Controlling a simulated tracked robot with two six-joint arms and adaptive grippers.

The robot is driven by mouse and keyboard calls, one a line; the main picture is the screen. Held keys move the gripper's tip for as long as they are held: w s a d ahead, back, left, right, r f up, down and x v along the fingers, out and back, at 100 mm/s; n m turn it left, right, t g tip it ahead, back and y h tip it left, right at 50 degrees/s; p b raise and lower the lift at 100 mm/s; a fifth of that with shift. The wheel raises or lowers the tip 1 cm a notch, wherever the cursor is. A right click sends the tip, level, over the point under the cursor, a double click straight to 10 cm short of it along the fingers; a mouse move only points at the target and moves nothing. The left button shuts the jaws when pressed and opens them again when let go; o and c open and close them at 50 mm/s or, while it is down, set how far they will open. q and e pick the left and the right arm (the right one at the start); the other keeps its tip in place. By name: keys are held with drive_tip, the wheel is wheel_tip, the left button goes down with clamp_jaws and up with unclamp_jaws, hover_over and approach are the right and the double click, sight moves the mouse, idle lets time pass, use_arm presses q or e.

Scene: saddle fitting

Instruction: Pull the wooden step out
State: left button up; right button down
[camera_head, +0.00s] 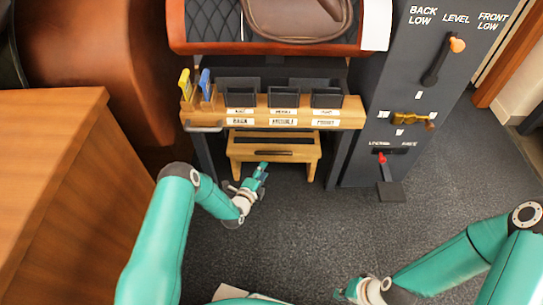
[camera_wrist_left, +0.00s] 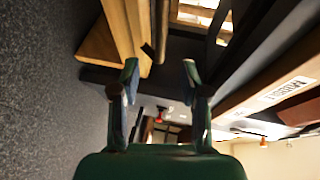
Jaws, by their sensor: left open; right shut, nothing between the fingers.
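The wooden step (camera_head: 300,152) stands low under the labelled shelf, between dark uprights, with a dark slot in its front board. In the left wrist view pale wooden boards, apparently the step (camera_wrist_left: 98,45), fill the upper left beyond the fingers. My left gripper (camera_head: 262,170) is just in front of the step's front board, near its left half. Its two fingers (camera_wrist_left: 160,75) are apart with nothing between them; whether a tip touches the step I cannot tell. My right gripper (camera_head: 345,292) is shut and empty at the bottom edge, far from the step.
A wooden shelf (camera_head: 355,115) with labelled dark bins and yellow and blue tools overhangs the step. A lever panel (camera_head: 425,80) stands to the right. A wooden cabinet (camera_head: 50,180) is at left. The dark floor (camera_head: 330,230) in front is mostly clear.

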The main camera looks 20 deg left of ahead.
sight(275, 154)
use_arm(q)
drive_tip(key=shift+b+x, duration=2.35)
drive_tip(key=shift+x, duration=3.4)
